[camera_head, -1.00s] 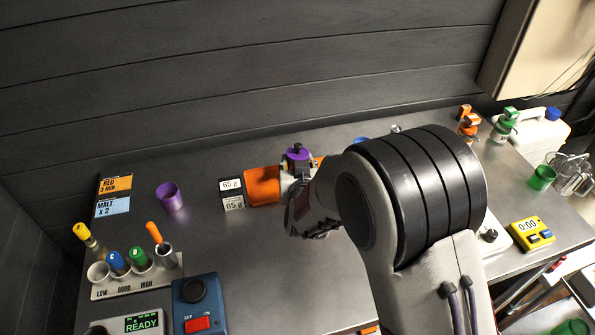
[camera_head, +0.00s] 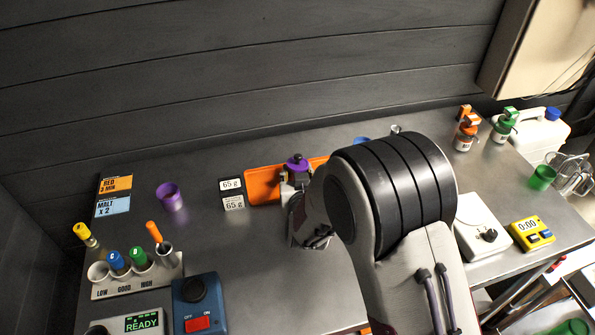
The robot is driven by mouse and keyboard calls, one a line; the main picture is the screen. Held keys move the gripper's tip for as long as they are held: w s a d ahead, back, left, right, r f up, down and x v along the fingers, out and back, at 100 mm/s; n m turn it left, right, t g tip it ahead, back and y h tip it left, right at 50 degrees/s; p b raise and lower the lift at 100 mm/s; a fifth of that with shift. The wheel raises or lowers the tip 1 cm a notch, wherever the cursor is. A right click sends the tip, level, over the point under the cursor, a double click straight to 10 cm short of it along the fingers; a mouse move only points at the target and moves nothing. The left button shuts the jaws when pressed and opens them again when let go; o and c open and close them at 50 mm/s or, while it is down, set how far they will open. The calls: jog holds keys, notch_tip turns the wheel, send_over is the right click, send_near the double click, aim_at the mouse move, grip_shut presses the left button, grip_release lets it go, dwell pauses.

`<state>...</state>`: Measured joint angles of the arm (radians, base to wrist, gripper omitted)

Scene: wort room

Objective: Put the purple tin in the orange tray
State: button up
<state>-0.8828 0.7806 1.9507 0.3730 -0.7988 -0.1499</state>
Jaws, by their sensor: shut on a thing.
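The purple tin (camera_head: 297,162), with a dark knob on top, is held in my gripper (camera_head: 297,178). The gripper is shut on it, and its fingertips are partly hidden by the tin and my wrist. The orange tray (camera_head: 262,186) lies at the back middle of the bench. The tin shows in front of the tray's middle in the picture; I cannot tell how high above it the tin is. My gripper and arm hide the tray's right and front part.
An empty purple cup (camera_head: 171,197) and 65 g cards (camera_head: 232,202) stand left of the tray. A rack (camera_head: 137,280) with several coloured-top tubes is at the front left, near a blue switch box (camera_head: 199,303). A white device (camera_head: 484,229) and yellow timer (camera_head: 530,234) are at right.

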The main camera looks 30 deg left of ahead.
jog(key=shift+f, duration=0.35)
jog(key=shift+s+d+f, duration=0.1)
jog(key=shift+f, duration=0.15)
jog(key=o, duration=1.3)
jog(key=shift+o, duration=0.2)
jog(key=shift+r, duration=0.4)
jog(key=shift+s+r, duration=0.1)
jog(key=shift+v, duration=5.85)
